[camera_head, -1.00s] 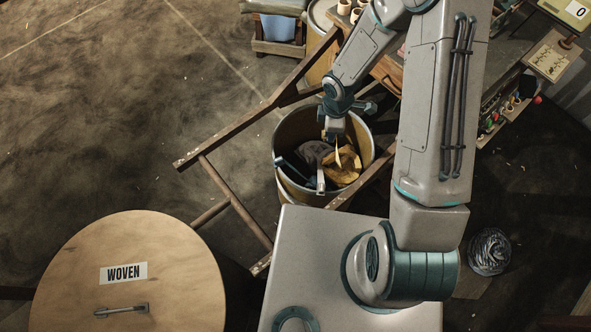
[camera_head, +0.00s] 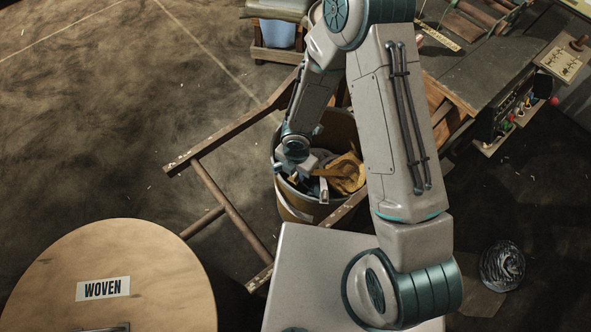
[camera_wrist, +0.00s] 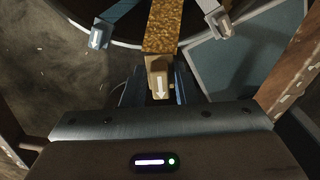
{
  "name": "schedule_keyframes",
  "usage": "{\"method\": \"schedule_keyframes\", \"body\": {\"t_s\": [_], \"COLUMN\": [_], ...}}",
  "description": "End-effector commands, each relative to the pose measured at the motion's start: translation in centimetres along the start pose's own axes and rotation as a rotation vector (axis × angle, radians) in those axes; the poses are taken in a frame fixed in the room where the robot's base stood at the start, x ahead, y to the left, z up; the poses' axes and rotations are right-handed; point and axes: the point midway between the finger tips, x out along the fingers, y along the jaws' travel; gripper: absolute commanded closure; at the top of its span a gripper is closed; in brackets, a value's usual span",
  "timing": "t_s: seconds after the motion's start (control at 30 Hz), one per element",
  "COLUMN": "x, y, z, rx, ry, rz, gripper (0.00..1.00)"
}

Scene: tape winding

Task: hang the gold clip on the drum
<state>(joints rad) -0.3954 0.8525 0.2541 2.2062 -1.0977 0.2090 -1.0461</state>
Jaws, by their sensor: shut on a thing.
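My gripper (camera_wrist: 160,90) is shut on the gold clip (camera_wrist: 162,28), a glittering gold strip with a tan end tab that bears a white arrow. The strip points away from the jaws, over the dark curved rim of the drum in the wrist view. Whether it touches the rim I cannot tell. In the head view the drum (camera_head: 289,209) is an open tan barrel, and my gripper (camera_head: 292,163) is low at its left side. The clip is hidden there.
Yellow cloth (camera_head: 346,174) and grey-blue pieces fill the drum. A wooden frame (camera_head: 228,190) stands close around it. A round table labelled WOVEN (camera_head: 150,265) is at lower left. A workbench (camera_head: 480,80) is at upper right. Floor at left is clear.

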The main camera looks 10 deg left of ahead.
Motion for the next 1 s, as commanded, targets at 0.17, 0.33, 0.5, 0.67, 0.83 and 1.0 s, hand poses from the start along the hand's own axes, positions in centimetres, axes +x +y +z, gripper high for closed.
{"method": "schedule_keyframes", "body": {"t_s": [0.17, 0.33, 0.5, 0.67, 0.83, 1.0], "x": [2.3, 4.0, 5.7, 7.4, 8.5, 8.8], "y": [-0.1, -0.1, -0.1, -0.1, -0.1, -0.1], "z": [0.1, 0.1, 0.1, 0.0, 0.1, 0.1], "rx": [0.001, 0.003, 0.002, 0.002, 0.002, 0.002], "ry": [0.001, 0.001, 0.000, 0.000, 0.001, 0.001], "rz": [0.001, 0.002, 0.001, 0.001, 0.001, 0.002], "gripper": [0.95, 0.95, 0.95, 0.95, 0.95, 0.95]}}
